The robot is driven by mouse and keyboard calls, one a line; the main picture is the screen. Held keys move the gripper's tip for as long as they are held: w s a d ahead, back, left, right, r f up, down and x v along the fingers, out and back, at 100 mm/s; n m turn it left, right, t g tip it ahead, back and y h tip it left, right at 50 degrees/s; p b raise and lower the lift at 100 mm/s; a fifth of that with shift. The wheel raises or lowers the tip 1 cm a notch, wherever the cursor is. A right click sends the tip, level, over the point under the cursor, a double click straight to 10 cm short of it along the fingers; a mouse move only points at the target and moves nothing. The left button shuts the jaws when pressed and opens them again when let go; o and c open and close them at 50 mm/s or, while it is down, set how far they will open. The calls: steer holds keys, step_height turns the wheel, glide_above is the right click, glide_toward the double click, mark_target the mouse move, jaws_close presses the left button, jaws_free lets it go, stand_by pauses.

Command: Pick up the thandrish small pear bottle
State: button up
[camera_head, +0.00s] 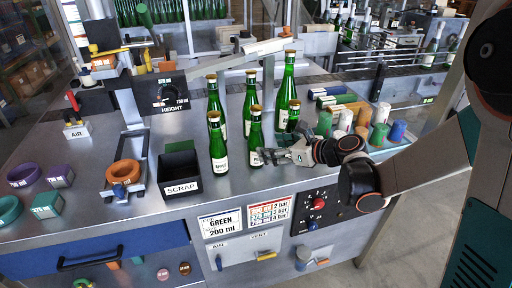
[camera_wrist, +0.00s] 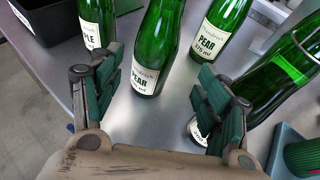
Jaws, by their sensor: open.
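A green glass bottle with a white label reading PEAR (camera_wrist: 146,80) stands upright ahead of my gripper (camera_wrist: 163,72) in the wrist view, in line with the gap between the fingers. Its volume print is too small to read surely. In the head view this appears to be the front middle bottle (camera_head: 255,134). My gripper (camera_head: 272,156) is open and empty, low over the table, just right of that bottle. Another bottle, labelled PEAR 375 ml (camera_wrist: 207,45), stands behind to the right in the wrist view. The gripper's right finger partly hides a near bottle's label.
A bottle with a label ending in PLE (camera_wrist: 95,38) stands left in the wrist view, close to the left finger. Several bottles stand close together. A black SCRAP bin (camera_head: 180,168) is left; coloured capsules (camera_head: 362,115) are right. Bare table lies before the bottles.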

steer(key=shift+x, duration=0.95)
steer(key=b+x, duration=0.1)
steer(key=x, duration=0.1)
steer(key=b+x, duration=0.1)
steer(key=x, duration=0.2)
steer(key=shift+s+a+f, duration=0.1)
steer(key=shift+s+a, duration=0.15)
steer(key=c, duration=1.5)
